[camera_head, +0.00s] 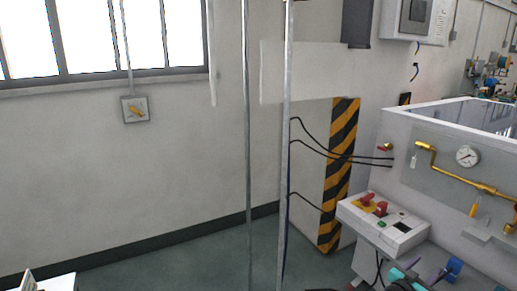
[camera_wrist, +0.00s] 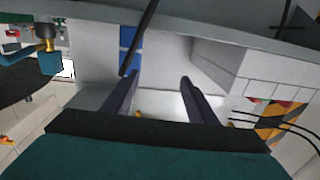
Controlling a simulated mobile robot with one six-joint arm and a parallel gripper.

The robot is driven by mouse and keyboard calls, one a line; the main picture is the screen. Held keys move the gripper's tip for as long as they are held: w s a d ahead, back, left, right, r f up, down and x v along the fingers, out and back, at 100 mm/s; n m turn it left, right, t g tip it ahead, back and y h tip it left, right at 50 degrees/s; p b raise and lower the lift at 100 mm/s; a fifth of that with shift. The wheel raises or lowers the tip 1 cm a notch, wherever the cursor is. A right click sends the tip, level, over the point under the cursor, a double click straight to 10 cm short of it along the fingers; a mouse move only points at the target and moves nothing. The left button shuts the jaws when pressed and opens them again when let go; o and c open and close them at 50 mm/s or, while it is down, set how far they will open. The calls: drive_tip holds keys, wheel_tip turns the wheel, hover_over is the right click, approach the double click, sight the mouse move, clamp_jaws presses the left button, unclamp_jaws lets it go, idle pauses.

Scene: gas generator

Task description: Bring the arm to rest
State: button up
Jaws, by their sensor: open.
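My gripper (camera_wrist: 159,77) shows in the wrist view with its two dark fingers spread apart. Nothing is between them. Past the fingertips are pale grey surfaces and a blue panel (camera_wrist: 130,50); the gap to them cannot be judged. In the head view, dark and teal parts at the bottom right edge may be part of my arm, but they are cut off and I cannot tell the arm's pose from them.
A grey cabinet (camera_head: 405,170) with a gauge (camera_head: 468,156) and brass pipe stands at the right. A control box (camera_head: 385,222) with red switches juts out below it. A black-and-yellow striped post (camera_head: 338,175) and thin cables stand beside it. Floor at left-centre is clear.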

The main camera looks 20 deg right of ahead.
drive_tip(key=w+a+f+n+t+y+p, duration=0.2)
drive_tip(key=w+a+f+n+t+y, duration=0.15)
drive_tip(key=w+a, duration=0.85)
drive_tip(key=w+a+f+n+t+y+p, duration=0.15)
drive_tip(key=w+a+f+n+t, duration=0.25)
drive_tip(key=w+a, duration=0.75)
drive_tip(key=w+a+f+n+y+p, duration=0.1)
drive_tip(key=w+a+f+n+y, duration=0.2)
drive_tip(key=a, duration=0.5)
drive_tip(key=w+a+f+n+y, duration=0.1)
drive_tip(key=a+f+y, duration=0.3)
drive_tip(key=a, duration=0.5)
drive_tip(key=w+a+f+n+y+p, duration=0.1)
drive_tip(key=w+a+f+n+y, duration=0.15)
drive_tip(key=a+f, duration=0.4)
drive_tip(key=s+a+f+n+g+y+p, duration=0.1)
drive_tip(key=s+a+f+g+y, duration=0.15)
drive_tip(key=s+a, duration=0.35)
drive_tip(key=s+a+f+n+g+y, duration=0.1)
drive_tip(key=s+a+f+n, duration=0.2)
drive_tip(key=a, duration=0.5)
drive_tip(key=s+a+f+g+y+p, duration=0.1)
drive_tip(key=s+a+f+g, duration=0.1)
drive_tip(key=s+a+f, duration=0.45)
drive_tip(key=s+r+m+g+h, duration=0.1)
drive_tip(key=s+g, duration=0.8)
drive_tip(key=s, duration=1)
drive_tip(key=shift+s+d+r+m+g, duration=0.3)
drive_tip(key=shift+s+r+g, duration=0.1)
drive_tip(key=shift+r, duration=0.3)
